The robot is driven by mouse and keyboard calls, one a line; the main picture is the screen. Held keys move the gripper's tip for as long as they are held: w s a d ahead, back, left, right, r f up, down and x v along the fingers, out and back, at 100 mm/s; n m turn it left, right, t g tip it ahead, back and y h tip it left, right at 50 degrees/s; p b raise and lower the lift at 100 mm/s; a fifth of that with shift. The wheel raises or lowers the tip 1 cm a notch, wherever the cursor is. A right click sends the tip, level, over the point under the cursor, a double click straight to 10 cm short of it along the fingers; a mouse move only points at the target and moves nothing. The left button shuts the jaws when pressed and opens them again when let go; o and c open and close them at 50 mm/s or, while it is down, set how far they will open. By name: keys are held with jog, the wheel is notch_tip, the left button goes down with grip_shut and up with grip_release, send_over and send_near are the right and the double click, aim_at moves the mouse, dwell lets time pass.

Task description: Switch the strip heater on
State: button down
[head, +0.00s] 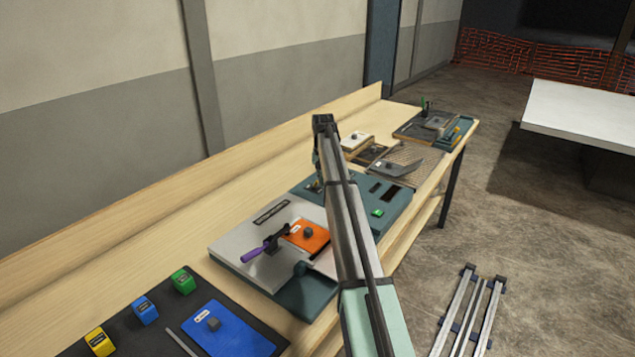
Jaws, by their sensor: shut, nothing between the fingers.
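No label is readable, so I cannot tell for sure which station is the strip heater. A teal console (392,208) on the bench has dark slots and a small green lit element (377,212). My gripper (316,186) is shut and empty, pointing down over the console's left part. Whether it touches anything there is not clear. My arm crosses the console and hides its middle. Nearer, a light grey panel (238,243) bears a dark label strip, a purple-handled lever (256,252) and an orange plate (307,236) with a dark knob.
A dark mat (127,325) at the near end holds yellow, blue and green blocks and a blue plate (226,330). Metal rails (467,312) lie on the floor. A white table (580,110) stands right.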

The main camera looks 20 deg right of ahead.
aim_at(321, 191)
jog(key=shift+w+a, duration=0.2)
jog(key=shift+w, duration=0.2)
jog(key=shift+w+a, duration=0.35)
jog(key=shift+w, duration=0.15)
jog(key=shift+r, duration=0.1)
notch_tip(321, 191, up, 7)
jog(key=p, duration=0.3)
jog(key=shift+s+d, duration=0.25)
jog(key=shift+s, duration=0.15)
dwell(0.3)
jog(key=shift+d, duration=0.1)
